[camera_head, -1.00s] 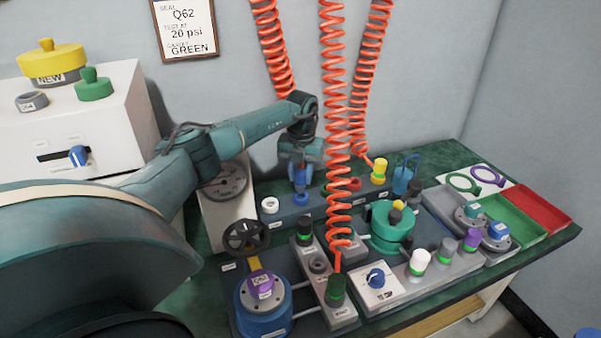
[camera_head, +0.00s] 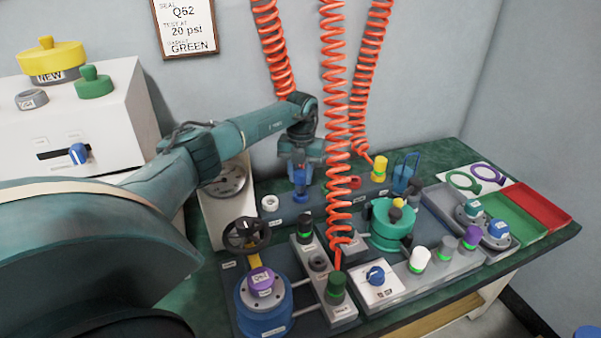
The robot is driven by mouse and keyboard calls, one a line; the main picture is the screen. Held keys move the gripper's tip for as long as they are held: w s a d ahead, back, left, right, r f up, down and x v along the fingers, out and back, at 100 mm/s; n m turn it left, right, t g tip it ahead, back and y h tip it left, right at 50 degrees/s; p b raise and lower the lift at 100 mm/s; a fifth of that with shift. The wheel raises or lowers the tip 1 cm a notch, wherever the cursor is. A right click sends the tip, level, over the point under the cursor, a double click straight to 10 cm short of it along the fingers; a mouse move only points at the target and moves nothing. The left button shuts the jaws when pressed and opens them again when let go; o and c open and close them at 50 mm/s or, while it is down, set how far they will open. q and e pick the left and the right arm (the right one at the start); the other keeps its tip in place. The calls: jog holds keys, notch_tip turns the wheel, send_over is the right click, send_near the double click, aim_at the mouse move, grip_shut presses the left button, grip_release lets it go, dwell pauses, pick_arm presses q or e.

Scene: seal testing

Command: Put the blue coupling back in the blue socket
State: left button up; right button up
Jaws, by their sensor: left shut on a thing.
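My left gripper (camera_head: 300,166) is shut on the blue coupling, pointing down at the back of the bench. Little of the coupling shows between and below the fingers. The blue socket (camera_head: 301,197) is directly below, on the grey socket rail (camera_head: 287,213). The coupling is upright and at or just above the socket; I cannot tell whether they touch. My right gripper is not in view.
A white socket (camera_head: 270,203) is left of the blue one and a red socket (camera_head: 355,182) is right. A yellow coupling (camera_head: 379,168) stands further right. An orange coiled hose (camera_head: 336,110) hangs close right of my gripper. A black handwheel (camera_head: 246,234) is in front.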

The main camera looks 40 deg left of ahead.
pick_arm(q)
jog(key=shift+f+b, duration=0.5)
jog(key=shift+f, duration=0.6)
jog(key=o, duration=1.1)
